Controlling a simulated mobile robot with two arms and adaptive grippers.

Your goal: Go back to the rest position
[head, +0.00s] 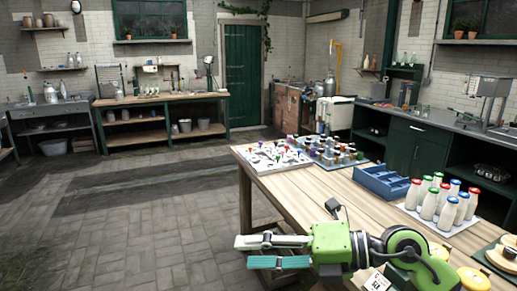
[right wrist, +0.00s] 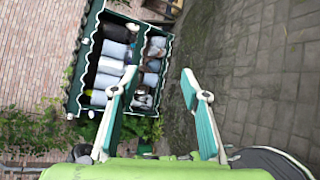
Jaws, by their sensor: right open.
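My right gripper (head: 268,252) is at the bottom middle of the head view, on its green and black arm. It lies sideways in front of the wooden table (head: 320,190), near its left front corner. In the right wrist view the two teal-padded fingers of the right gripper (right wrist: 160,80) stand wide apart, with nothing between them. My left gripper is not in view.
On the table are a blue crate (head: 381,183), several milk bottles (head: 429,206) with coloured caps, and boards with small coloured pieces. The paved floor (head: 140,220) at left is clear. A dark shelf (right wrist: 100,15) with rolled bundles shows in the right wrist view.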

